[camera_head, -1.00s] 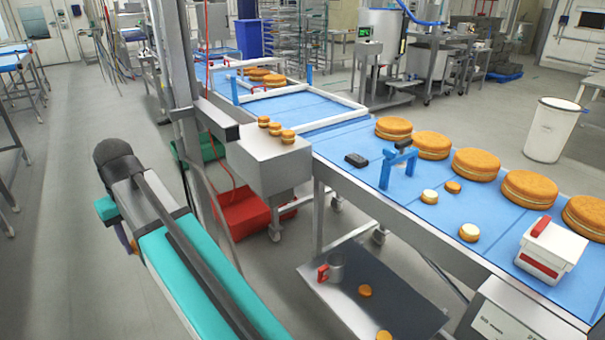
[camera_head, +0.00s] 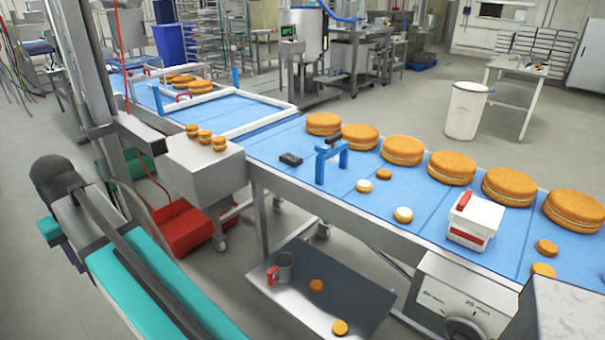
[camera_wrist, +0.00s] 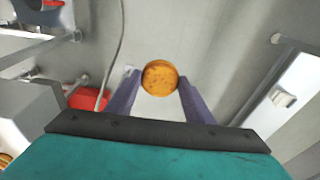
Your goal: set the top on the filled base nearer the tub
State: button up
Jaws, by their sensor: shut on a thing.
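My gripper (camera_wrist: 160,95) is shut on a small orange-brown round top (camera_wrist: 160,77), held between the purple fingertips. In the head view my arm is at the lower left, and the fingers and held top cannot be made out. Two small filled bases with pale filling on top sit on the blue belt: one base (camera_head: 364,186) near the blue stand, and another base (camera_head: 403,215) further right. The second is nearer the white tub (camera_head: 476,222) with a red handle and red label. My gripper is well away from both bases, off the belt.
Several large cakes (camera_head: 403,150) line the belt's far side. A small plain round (camera_head: 384,174) and others lie on the belt. A blue stand (camera_head: 331,162) and black device (camera_head: 290,159) stand left of the bases. A lower shelf (camera_head: 330,309) holds a mug (camera_head: 285,267) and two rounds.

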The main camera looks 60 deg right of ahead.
jog(key=s+d+r+m+h+p, duration=0.15)
jog(key=d+m, duration=0.35)
jog(key=d, duration=0.7)
jog(key=s+d+m+p, duration=0.2)
jog(key=s+d+m, duration=0.15)
jog(key=d, duration=0.95)
jog(key=s+d+m+g+p, duration=0.1)
jog(key=s+d+m, duration=0.35)
jog(key=d, duration=0.45)
jog(key=s+d+m+g+p, duration=0.15)
jog(key=s+d+m, duration=0.35)
jog(key=d, duration=0.5)
jog(key=s+d+m+p, duration=0.2)
jog(key=s+d+m, duration=0.1)
jog(key=s+d, duration=0.5)
jog(key=s+d+m+p, duration=0.1)
jog(key=s+d+m, duration=0.4)
jog(key=s, duration=0.6)
jog(key=s+d+m+y+p, duration=0.1)
jog(key=s+d+m, duration=0.2)
jog(key=s, duration=0.9)
jog(key=s+d+m+g+p, duration=0.1)
jog(key=s+d+m, duration=0.3)
jog(key=s, duration=0.8)
jog(key=shift+s+d+m+y+p, duration=0.35)
jog(key=shift+d+p, duration=0.1)
jog(key=shift+d, duration=0.75)
jog(key=shift+f, duration=0.15)
jog(key=shift+f+b, duration=1.55)
jog(key=shift+f, duration=1.1)
